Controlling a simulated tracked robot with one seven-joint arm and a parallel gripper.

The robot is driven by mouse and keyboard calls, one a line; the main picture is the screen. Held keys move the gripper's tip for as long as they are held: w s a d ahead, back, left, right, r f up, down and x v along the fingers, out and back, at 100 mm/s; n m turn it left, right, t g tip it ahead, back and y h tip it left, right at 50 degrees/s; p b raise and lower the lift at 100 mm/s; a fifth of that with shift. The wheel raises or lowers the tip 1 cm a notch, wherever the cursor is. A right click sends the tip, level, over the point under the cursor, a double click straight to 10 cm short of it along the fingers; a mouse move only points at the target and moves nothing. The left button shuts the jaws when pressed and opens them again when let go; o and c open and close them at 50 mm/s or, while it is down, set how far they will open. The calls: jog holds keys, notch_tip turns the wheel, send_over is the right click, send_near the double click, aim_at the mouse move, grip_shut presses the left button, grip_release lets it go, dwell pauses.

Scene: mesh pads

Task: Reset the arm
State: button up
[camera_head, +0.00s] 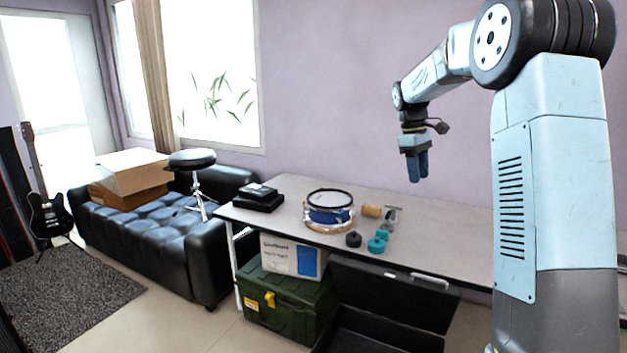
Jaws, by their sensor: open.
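My gripper (418,170) hangs in the air above the table, pointing down, with its blue fingers at the end of the arm. The fingers look close together from this side, and nothing shows between or below them. My arm is raised and bent, reaching left from its column at the right of the view. The gripper is clear of the table and of everything on it.
The grey table (450,235) holds a blue snare drum (329,211), a tan cylinder (371,211), teal pieces (377,243), a dark round piece (353,239) and black boxes (259,196). The table's right part is clear. An open black case (390,295) lies below.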

jog(key=s+a+r+m+t, duration=0.2)
jog(key=s, duration=0.7)
jog(key=s+a+r+m+t+y, duration=0.1)
jog(key=s+r+m, duration=0.1)
jog(key=s, duration=0.8)
jog(key=s+a+r+m+t, duration=0.2)
jog(key=s, duration=0.7)
jog(key=s+a+f+m+t, duration=0.1)
jog(key=s+f, duration=0.3)
jog(key=s, duration=0.6)
jog(key=shift+s+f+m+t+y, duration=0.2)
jog(key=shift+s+m+t+y, duration=0.15)
jog(key=shift+m+t, duration=0.35)
jog(key=shift+d, duration=0.2)
